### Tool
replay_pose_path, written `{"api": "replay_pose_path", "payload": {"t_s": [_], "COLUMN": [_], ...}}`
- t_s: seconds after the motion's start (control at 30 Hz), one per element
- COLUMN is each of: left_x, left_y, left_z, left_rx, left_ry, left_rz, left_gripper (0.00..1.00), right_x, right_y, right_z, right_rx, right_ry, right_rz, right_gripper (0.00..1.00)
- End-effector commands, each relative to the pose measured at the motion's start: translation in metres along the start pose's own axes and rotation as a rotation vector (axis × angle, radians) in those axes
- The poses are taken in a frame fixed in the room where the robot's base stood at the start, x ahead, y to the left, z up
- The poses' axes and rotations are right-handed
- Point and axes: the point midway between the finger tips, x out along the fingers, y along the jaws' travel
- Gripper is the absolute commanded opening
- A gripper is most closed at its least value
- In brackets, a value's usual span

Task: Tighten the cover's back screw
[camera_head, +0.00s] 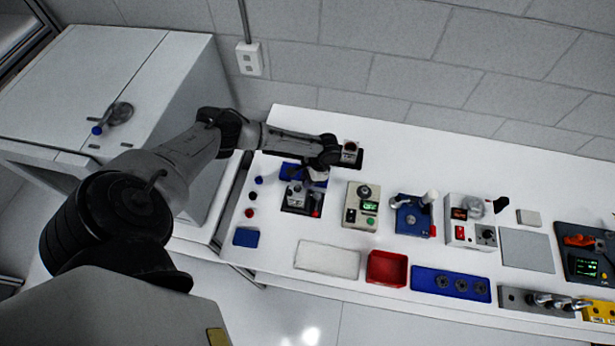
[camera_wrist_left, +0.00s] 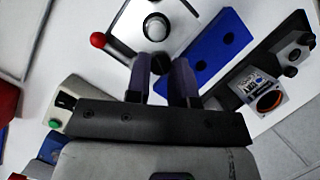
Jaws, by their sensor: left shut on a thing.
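The servo encoder fixture (camera_head: 299,197) stands near the left end of the bench, with a red ball knob at its front. The wrist view shows its pale top with a round dark-and-metal screw head (camera_wrist_left: 156,27) and the red ball knob (camera_wrist_left: 97,40). My left gripper (camera_head: 318,178) reaches down over the back of the fixture. In the wrist view its two dark fingers (camera_wrist_left: 160,66) are close together around a small dark part, mostly hidden, which may be the back screw. I cannot tell how far that part is seated. My right gripper is not in view.
A blue plate with holes (camera_wrist_left: 215,45) lies beside the fixture. A box with a round port (camera_head: 349,152) stands behind the gripper. A green-button box (camera_head: 361,206) and a blue device (camera_head: 411,215) stand to the right. A red tray (camera_head: 387,268) and white pad (camera_head: 327,261) lie in front.

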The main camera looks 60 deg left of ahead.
Motion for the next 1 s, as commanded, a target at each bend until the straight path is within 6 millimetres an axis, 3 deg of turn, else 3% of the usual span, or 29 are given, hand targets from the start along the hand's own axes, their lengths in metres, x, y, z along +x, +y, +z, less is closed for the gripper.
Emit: {"api": "replay_pose_path", "payload": {"t_s": [0.33,0.9,0.93,1.0], "left_x": [-0.0009,-0.0004,-0.0004,-0.0004], "left_y": [0.0013,0.0015,0.0015,0.0014], "left_z": [0.0003,0.0001,0.0001,0.0000], "left_rx": [0.122,0.144,0.144,0.143], "left_ry": [0.000,0.000,0.000,0.000], "left_rz": [-0.049,-0.059,-0.059,-0.059], "left_gripper": [0.00,0.00,0.25,0.31], "right_x": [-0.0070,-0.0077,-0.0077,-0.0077], "right_y": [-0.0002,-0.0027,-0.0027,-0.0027], "right_z": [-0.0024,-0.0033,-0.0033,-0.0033], "right_rx": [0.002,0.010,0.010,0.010], "right_ry": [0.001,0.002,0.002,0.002], "right_rz": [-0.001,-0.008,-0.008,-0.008], "right_gripper": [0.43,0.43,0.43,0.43]}}
